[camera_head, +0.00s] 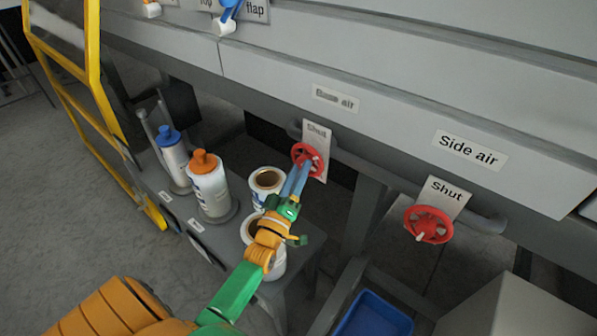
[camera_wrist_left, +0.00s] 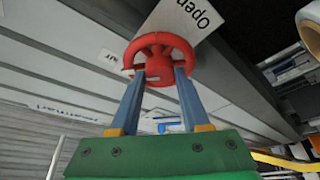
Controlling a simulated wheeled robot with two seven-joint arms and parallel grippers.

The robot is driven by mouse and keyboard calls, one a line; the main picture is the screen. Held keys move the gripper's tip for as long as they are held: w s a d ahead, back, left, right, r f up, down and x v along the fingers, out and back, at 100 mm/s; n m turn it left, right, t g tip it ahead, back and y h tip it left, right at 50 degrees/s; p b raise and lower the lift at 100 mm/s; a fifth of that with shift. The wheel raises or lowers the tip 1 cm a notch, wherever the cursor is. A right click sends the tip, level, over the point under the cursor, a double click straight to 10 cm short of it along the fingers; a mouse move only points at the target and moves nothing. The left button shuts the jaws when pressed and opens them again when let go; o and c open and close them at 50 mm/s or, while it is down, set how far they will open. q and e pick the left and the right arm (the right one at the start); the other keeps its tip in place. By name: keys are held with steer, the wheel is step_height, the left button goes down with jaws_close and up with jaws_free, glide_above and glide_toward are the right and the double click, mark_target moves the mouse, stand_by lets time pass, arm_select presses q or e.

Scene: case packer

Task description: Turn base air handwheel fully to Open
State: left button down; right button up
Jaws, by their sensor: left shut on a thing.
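The red base air handwheel (camera_head: 304,152) sits on a pipe under the "Base air" label (camera_head: 335,98). Its white plate (camera_head: 317,135) reads "Shut" at the top in the head view. The left wrist view shows the same handwheel (camera_wrist_left: 158,45) close up, with the plate's "Open" end (camera_wrist_left: 190,15) beside it. My left gripper (camera_head: 303,169) reaches up to the wheel, its two blue fingers (camera_wrist_left: 159,75) shut on the wheel's lower part. The fingers and arm hide some of the wheel in the head view. My right gripper is not in view.
A second red handwheel (camera_head: 428,224) with a "Shut" plate stands at the right, below the "Side air" label (camera_head: 470,149). A blue bin (camera_head: 372,314) lies below.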

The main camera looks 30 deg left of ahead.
arm_select(q)
steer(key=m+h+b, duration=0.2)
steer(key=m+h, duration=0.1)
steer(key=m, duration=0.4)
steer(key=m+h+b, duration=0.2)
steer(key=m+h, duration=0.2)
steer(key=m, duration=0.4)
steer(key=a+m+h+b, duration=0.1)
steer(key=m+h+b, duration=0.2)
steer(key=m, duration=0.5)
steer(key=shift+a+h, duration=0.1)
steer(key=shift+h, duration=0.6)
steer(key=m+g, duration=0.1)
steer(key=m, duration=0.1)
steer(key=m+g+h, duration=0.1)
steer(key=m, duration=0.1)
steer(key=shift+a+r+m, duration=0.1)
steer(key=shift+m, duration=0.3)
steer(key=m, duration=0.2)
steer(key=m+g+p, duration=0.1)
steer(key=shift+r+m+g, duration=0.2)
steer(key=shift+m+g, duration=0.1)
steer(key=shift+m, duration=0.1)
steer(key=shift+m+g+p, duration=0.55)
steer(key=shift+m+g, duration=0.05)
steer(key=shift+m, duration=1)
steer(key=shift+c, duration=1.9)
jaws_free()
